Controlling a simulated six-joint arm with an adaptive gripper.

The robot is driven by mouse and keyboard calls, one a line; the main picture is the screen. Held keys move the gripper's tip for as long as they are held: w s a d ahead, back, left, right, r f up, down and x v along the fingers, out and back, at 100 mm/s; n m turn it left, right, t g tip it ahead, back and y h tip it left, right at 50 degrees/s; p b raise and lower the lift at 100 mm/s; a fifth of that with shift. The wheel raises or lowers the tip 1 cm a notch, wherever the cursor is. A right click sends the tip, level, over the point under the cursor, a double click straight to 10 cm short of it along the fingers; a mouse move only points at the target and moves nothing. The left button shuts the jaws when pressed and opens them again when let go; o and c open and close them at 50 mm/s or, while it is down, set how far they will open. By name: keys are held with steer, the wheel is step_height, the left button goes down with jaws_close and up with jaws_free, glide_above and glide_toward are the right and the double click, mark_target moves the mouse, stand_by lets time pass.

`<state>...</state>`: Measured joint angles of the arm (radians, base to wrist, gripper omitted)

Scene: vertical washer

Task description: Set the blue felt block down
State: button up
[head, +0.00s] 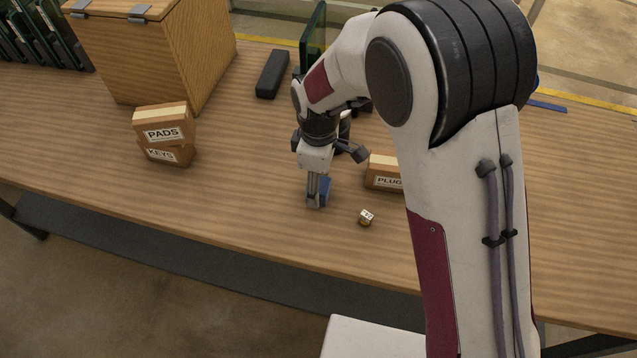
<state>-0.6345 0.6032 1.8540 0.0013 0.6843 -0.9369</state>
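My gripper (318,195) points down in the middle of the wooden table, in the head view. The blue felt block (326,188) shows at the right side of its grey fingers, partly hidden by them. The fingers appear shut on the block. The block is low, close to the table top; I cannot tell whether its underside touches the table.
A small labelled cube (366,217) lies just right of my gripper. The PLUG box (383,172) stands behind it, partly hidden by my arm. The PADS box (164,125) rests on the KEYS box (168,154) at left. A black block (272,74) and a wooden cabinet (165,50) stand farther back. Table left of my gripper is clear.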

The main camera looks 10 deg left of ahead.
mark_target(321, 185)
step_height(321, 185, up, 11)
stand_by(0.6)
steer(key=shift+d+r, duration=0.1)
stand_by(0.6)
steer(key=s+d+r+m+t, duration=0.1)
steer(key=s+d+r+m, duration=0.1)
steer(key=d+r+m, duration=0.35)
steer(key=s+d+r+m+t, duration=0.1)
steer(key=s+d+r+m, duration=0.2)
steer(key=d+r, duration=0.6)
steer(key=s+d+m+t, duration=0.3)
steer(key=s+d+m, duration=0.6)
steer(key=s+d, duration=0.3)
steer(key=shift+s+d+t, duration=0.3)
steer(key=shift+s+d, duration=0.05)
steer(key=shift+d, duration=1.05)
